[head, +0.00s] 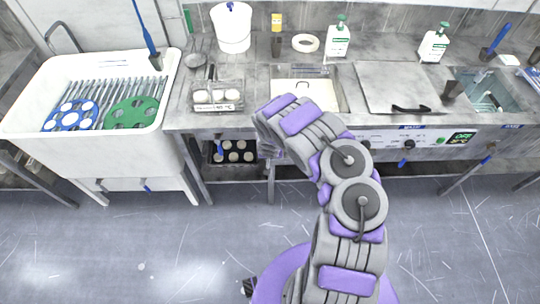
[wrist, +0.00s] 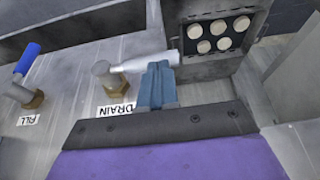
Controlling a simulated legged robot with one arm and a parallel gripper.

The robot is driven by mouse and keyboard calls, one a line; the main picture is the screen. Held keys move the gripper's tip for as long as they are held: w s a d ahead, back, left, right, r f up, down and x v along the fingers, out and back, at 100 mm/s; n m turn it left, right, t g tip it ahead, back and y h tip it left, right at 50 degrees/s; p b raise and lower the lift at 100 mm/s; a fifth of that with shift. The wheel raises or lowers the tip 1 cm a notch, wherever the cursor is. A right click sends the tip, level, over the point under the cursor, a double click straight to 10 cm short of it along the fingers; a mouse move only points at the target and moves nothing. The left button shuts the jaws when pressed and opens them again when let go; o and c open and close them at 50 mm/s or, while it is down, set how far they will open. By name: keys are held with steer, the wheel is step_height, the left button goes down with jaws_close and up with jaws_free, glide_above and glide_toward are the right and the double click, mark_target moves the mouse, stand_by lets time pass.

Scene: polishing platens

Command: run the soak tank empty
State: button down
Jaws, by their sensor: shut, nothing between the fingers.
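In the wrist view, my gripper (wrist: 160,66) is shut and empty, its blue fingers side by side. The fingertips overlap the pale lever of the drain valve (wrist: 145,63); I cannot tell whether they touch it. The lever points sideways to the right from a brass fitting above the DRAIN label (wrist: 117,111). In the head view my arm reaches to the bench front below an open inset tank (head: 305,88); my gripper is largely hidden there. Which tank is the soak tank is unclear.
A dark tray of pale discs (wrist: 215,38) is close right of the drain lever; it also shows under the bench (head: 232,151). A white sink (head: 30,90) with blue and green platens stands left. A lidded tank (head: 395,85) and a water-filled tank (head: 492,92) are right.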

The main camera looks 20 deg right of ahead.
stand_by(0.3)
steer(key=b, duration=0.1)
steer(key=f+b, duration=0.1)
steer(key=shift+w+a+f+h+b, duration=0.15)
steer(key=shift+f+h+b, duration=0.1)
steer(key=shift+h+b, duration=0.15)
steer(key=shift+r, duration=0.1)
